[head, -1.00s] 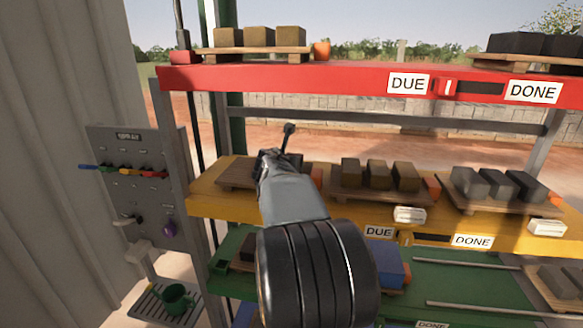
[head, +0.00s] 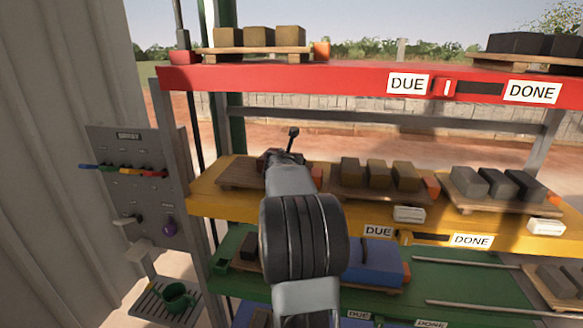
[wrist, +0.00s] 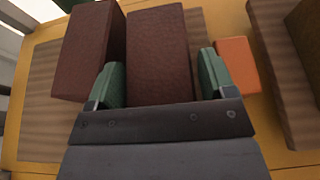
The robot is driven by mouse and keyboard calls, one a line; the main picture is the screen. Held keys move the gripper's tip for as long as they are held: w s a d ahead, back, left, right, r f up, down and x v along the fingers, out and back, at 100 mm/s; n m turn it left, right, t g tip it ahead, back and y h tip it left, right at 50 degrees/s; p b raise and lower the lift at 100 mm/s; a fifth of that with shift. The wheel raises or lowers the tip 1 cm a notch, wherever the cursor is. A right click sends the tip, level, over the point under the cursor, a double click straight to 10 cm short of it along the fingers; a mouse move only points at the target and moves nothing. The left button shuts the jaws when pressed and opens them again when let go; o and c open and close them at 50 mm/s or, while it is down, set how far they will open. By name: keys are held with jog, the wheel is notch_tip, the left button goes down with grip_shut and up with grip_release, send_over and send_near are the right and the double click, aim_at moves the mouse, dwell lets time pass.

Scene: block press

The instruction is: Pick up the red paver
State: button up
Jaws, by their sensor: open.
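Two dark red pavers lie side by side on a wooden pallet (wrist: 40,110) in the wrist view. The left red paver (wrist: 90,50) stands a little apart from the middle red paver (wrist: 160,45). My gripper (wrist: 161,62) is open, with one green-padded finger on each side of the middle paver's near end. The left finger is in the gap between the two pavers. I cannot tell whether the pads touch the paver. In the head view my arm reaches over the left pallet (head: 236,177) on the yellow shelf (head: 207,203) and hides the pavers.
An orange block (wrist: 237,65) sits just right of the right finger. Another pallet (head: 348,193) with brown blocks stands to the right, then one with grey blocks (head: 500,184). The red shelf (head: 330,78) is above. A tool panel (head: 130,185) stands at left.

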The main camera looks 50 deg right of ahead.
jog(key=shift+c, duration=0.4)
jog(key=c, duration=1.1)
jog(key=shift+r, duration=0.1)
jog(key=shift+c, duration=0.4)
